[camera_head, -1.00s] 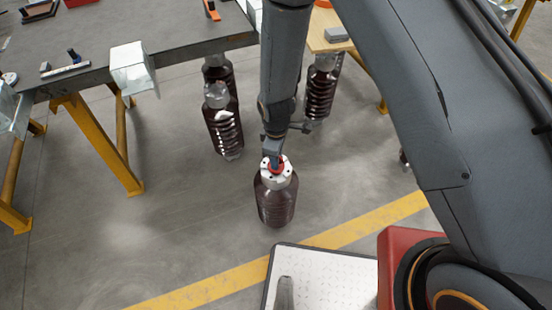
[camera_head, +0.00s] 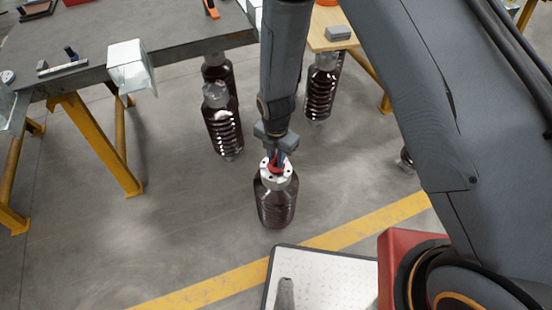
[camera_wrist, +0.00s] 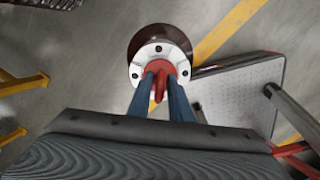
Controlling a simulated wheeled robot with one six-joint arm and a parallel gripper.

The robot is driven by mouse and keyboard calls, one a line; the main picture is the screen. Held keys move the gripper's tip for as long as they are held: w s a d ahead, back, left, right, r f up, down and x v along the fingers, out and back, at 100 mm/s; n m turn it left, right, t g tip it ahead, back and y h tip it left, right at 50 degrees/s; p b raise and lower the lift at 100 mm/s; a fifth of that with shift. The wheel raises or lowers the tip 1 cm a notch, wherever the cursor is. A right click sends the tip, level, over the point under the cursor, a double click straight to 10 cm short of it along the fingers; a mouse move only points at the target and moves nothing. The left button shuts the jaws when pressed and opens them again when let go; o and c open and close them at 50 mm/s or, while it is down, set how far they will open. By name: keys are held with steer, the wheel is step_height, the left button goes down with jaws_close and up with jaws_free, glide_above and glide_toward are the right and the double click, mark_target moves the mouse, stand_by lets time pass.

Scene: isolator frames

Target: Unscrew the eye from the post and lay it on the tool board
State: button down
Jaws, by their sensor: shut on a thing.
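The red eye (camera_head: 274,168) sits at the centre of the white bolted flange on top of a dark brown ribbed post (camera_head: 275,205). In the wrist view the red eye (camera_wrist: 158,68) shows between the two blue fingers, over the flange and the round post (camera_wrist: 160,36). My gripper (camera_head: 277,162) points down from above and is shut on the eye; its fingers partly hide it. The post stands upright on the floor. The white perforated tool board (camera_head: 335,280) is at the bottom, nearer my base; it also shows in the wrist view (camera_wrist: 235,95).
Several similar brown posts (camera_head: 224,130) stand behind, by a grey workbench (camera_head: 130,45) on yellow legs. A wooden-topped table (camera_head: 325,42) is at the back. A grey object (camera_head: 286,292) is on the board's near part. A yellow floor stripe (camera_head: 225,285) runs past the post.

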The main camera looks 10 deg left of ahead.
steer(key=shift+s+f+n, duration=0.1)
steer(key=shift+n, duration=0.3)
steer(key=c, duration=1.5)
jaws_free()
steer(key=shift+c, duration=0.2)
steer(key=shift+r, duration=3.9)
steer(key=shift+d+r, duration=0.1)
